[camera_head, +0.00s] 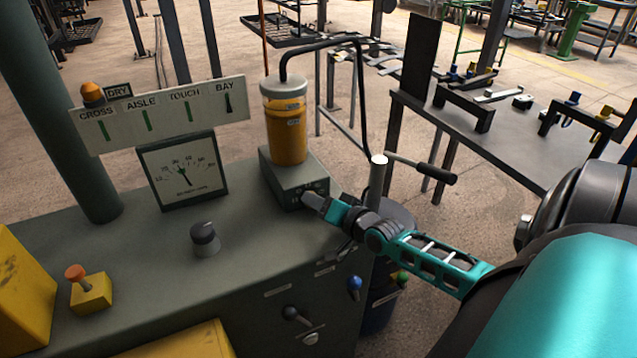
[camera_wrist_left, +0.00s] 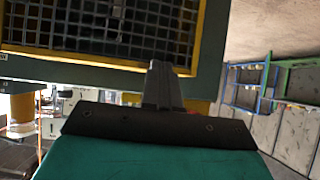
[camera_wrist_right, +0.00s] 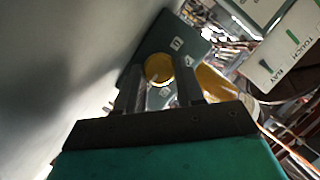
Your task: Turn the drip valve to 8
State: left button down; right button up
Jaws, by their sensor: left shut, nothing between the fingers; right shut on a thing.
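The drip valve's round yellow knob (camera_wrist_right: 159,68) shows in the right wrist view, on a grey-green face with small pale number plates around it. The numbers are too blurred to read. My right gripper (camera_wrist_right: 157,78) has its fingers on both sides of the knob and is shut on it. In the head view my right gripper (camera_head: 312,200) is at the front of the grey box (camera_head: 290,183) under the amber oil reservoir (camera_head: 286,140), and the knob is hidden there. My left gripper (camera_wrist_left: 158,72) is shut and empty, in front of a yellow-framed grid.
On the bench stand a dial gauge (camera_head: 184,171), a black knob (camera_head: 205,236) and a yellow box with an orange button (camera_head: 90,292). A sign panel (camera_head: 160,113) stands behind. A post with a black-handled lever (camera_head: 435,174) is close beside my right arm.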

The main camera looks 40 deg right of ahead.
jog(key=o, duration=0.8)
jog(key=shift+c, duration=0.2)
jog(key=shift+s, duration=0.1)
jog(key=p+v, duration=0.1)
jog(key=v, duration=1.1)
jog(key=shift+s+p, duration=0.35)
jog(key=shift+a, duration=0.1)
jog(key=s+a+f+n+g, duration=0.1)
jog(key=a+f+n, duration=0.2)
jog(key=a, duration=0.4)
jog(key=s+a+f+n+g+y, duration=0.1)
jog(key=a+f+n+g, duration=0.1)
jog(key=a+n, duration=0.3)
jog(key=s+a+f+n+g+y, duration=0.1)
jog(key=a+f+n, duration=0.3)
jog(key=a, duration=0.7)
jog(key=shift+s+a+f, duration=0.25)
jog(key=shift+s+f, duration=0.05)
jog(key=shift+s, duration=0.15)
